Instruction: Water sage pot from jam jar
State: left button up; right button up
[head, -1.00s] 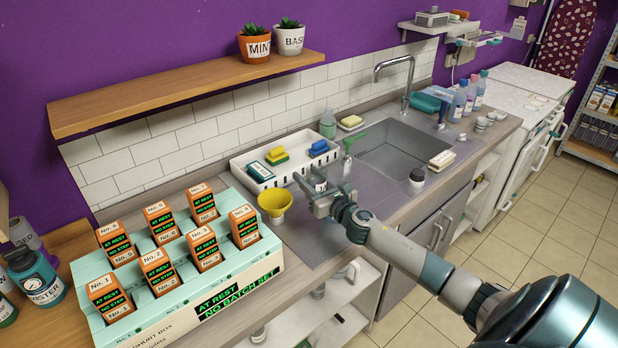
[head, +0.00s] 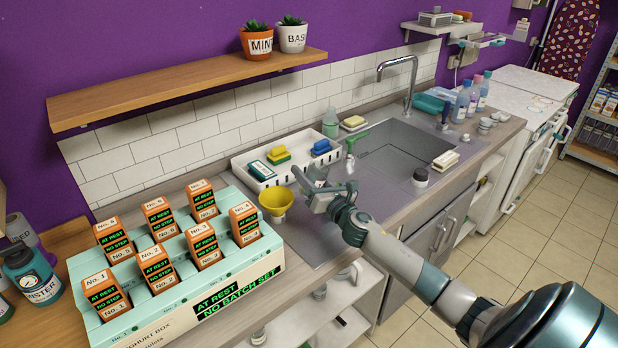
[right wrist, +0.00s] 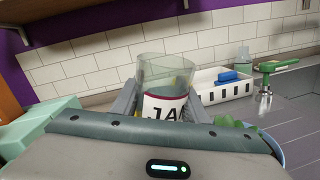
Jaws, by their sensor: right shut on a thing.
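My right gripper (head: 318,187) is shut on a clear glass jar with a white label starting "JA" (right wrist: 168,105), the jam jar, held above the counter left of the sink. In the head view the gripper largely hides the jar. The water level in it is hard to tell. In the right wrist view, green leaves and a pale blue rim (right wrist: 276,148) show past the gripper's right edge. This may be the sage pot, but no name is readable and my gripper hides most of it. My left gripper is not in view.
A yellow funnel (head: 276,201) stands close left of the gripper. A white tray (head: 243,168) with sponges is behind. The yoghurt box (head: 262,262) with orange cartons is at left. Mint (head: 256,43) and basil (head: 292,38) pots stand on the shelf. The sink (head: 395,150) is right.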

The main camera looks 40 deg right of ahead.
jog(key=m+b, duration=0.1)
jog(key=m, duration=0.1)
jog(key=m+h+b, duration=0.1)
jog(key=m+b, duration=0.1)
jog(key=m, duration=0.1)
jog(key=m+t+h+b, duration=0.1)
jog(key=m+b, duration=0.1)
jog(key=m, duration=0.1)
jog(key=shift+a+r, duration=0.15)
jog(key=shift+r, duration=0.1)
dwell(0.5)
jog(key=shift+r+m+h, duration=0.3)
jog(key=shift+r+m, duration=0.05)
jog(key=shift+m, duration=0.65)
dwell(1.8)
jog(key=n+p, duration=0.1)
jog(key=n, duration=0.1)
jog(key=n+y+p, duration=0.1)
jog(key=n, duration=0.1)
jog(key=shift+f, duration=0.35)
jog(key=shift+a, duration=0.1)
